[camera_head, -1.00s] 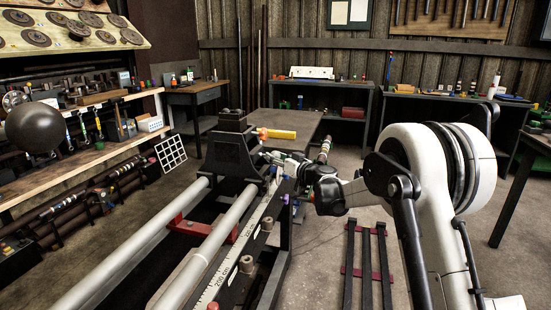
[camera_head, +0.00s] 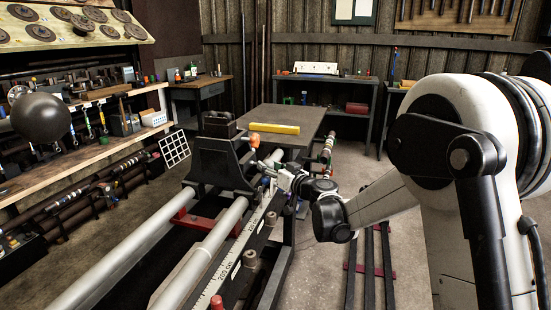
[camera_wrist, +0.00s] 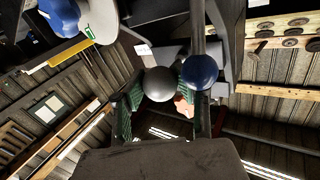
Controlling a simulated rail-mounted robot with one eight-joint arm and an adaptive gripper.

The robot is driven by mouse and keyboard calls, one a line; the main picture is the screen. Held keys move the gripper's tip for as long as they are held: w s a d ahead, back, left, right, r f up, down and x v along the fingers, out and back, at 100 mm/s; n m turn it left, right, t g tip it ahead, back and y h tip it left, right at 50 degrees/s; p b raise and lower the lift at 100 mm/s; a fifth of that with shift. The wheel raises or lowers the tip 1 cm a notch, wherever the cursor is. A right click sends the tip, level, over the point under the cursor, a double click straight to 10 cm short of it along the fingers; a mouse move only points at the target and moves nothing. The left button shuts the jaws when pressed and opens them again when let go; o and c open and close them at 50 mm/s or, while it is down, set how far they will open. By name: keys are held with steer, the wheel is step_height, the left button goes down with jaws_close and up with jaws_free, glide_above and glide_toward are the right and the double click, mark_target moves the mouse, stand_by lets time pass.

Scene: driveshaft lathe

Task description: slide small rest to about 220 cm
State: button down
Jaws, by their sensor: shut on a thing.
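The small rest appears to be the black frame (camera_head: 222,160) with an orange knob (camera_head: 255,141). It stands across the two pale bed rails (camera_head: 207,250) at the far part of the lathe. My gripper (camera_head: 268,170) reaches in beside its right side. In the wrist view, the green-padded fingers (camera_wrist: 160,115) stand on either side of a grey ball knob (camera_wrist: 158,84). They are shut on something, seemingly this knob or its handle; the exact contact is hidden. A blue ball (camera_wrist: 200,70) sits beside it. The scale (camera_head: 230,260) runs right of the rails, with numbers near 200 and 220 cm.
A red crosspiece (camera_head: 192,220) lies at the rails on the near side of the frame. A table (camera_head: 300,118) with a yellow block (camera_head: 275,128) stands behind. A dark rack (camera_head: 370,262) stands right of the lathe. Shelves line the left.

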steer(key=s+a, duration=0.2)
steer(key=s, duration=1)
steer(key=shift+s+a, duration=0.3)
steer(key=c, duration=1.2)
jaws_free()
steer(key=shift+c, duration=0.2)
steer(key=v, duration=1.2)
steer(key=shift+r, duration=0.1)
steer(key=s+d+r+m+g+h+p, duration=0.3)
steer(key=s+d+h+p, duration=0.2)
steer(key=s+d, duration=0.7)
steer(key=s+d+r+m+g+h+p, duration=0.3)
steer(key=s+d+h, duration=0.4)
steer(key=s+d, duration=0.5)
steer(key=s+r+m+p, duration=0.1)
steer(key=p, duration=0.1)
steer(key=shift+r+h+p, duration=0.3)
steer(key=shift+p, duration=0.1)
